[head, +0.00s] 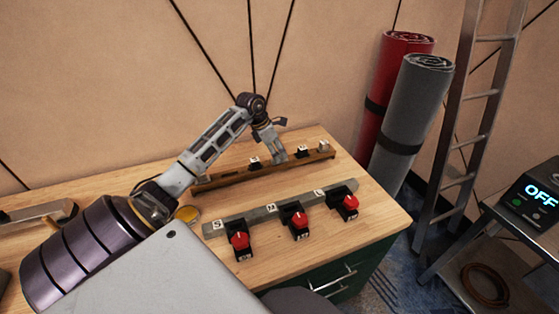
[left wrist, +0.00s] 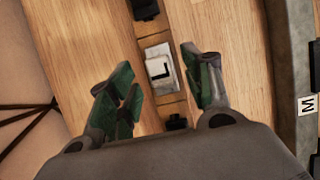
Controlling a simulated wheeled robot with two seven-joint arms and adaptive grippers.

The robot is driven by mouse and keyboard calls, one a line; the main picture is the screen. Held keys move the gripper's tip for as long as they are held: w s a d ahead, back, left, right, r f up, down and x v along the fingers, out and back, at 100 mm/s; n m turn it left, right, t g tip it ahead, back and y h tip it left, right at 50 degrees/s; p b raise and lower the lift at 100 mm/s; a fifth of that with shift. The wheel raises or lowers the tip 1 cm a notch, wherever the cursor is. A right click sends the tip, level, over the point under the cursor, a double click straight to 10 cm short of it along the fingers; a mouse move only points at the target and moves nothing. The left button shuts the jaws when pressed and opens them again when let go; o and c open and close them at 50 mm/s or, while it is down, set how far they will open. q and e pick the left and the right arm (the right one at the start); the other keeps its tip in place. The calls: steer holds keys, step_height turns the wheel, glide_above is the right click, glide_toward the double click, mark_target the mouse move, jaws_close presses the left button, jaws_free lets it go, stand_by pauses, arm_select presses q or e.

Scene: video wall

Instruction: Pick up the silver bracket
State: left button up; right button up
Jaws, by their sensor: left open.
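A small silver-white square piece (left wrist: 159,68) with a black L-shaped mark sits on the wooden rail (left wrist: 175,106) in the left wrist view. It looks like the silver bracket, but I cannot be sure of its shape. My left gripper (left wrist: 163,75) is open, with one green-padded finger on each side of the piece and nothing held. In the head view, my left gripper (head: 277,150) reaches down over the middle of the wooden rail (head: 230,177) and hides what is under it. Another small silver piece (head: 324,146) stands at the rail's right end. My right gripper is not in view.
A grey rail (head: 260,215) with lettered labels and several red-knobbed black clamps (head: 298,222) lies nearer on the wooden bench (head: 378,222). Black clips (head: 302,151) sit along the wooden rail. Rolled mats (head: 412,110) and a ladder (head: 472,115) stand right of the bench.

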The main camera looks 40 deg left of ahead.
arm_select(q)
steer(key=shift+x, duration=0.8)
steer(key=shift+c, duration=0.3)
jaws_close()
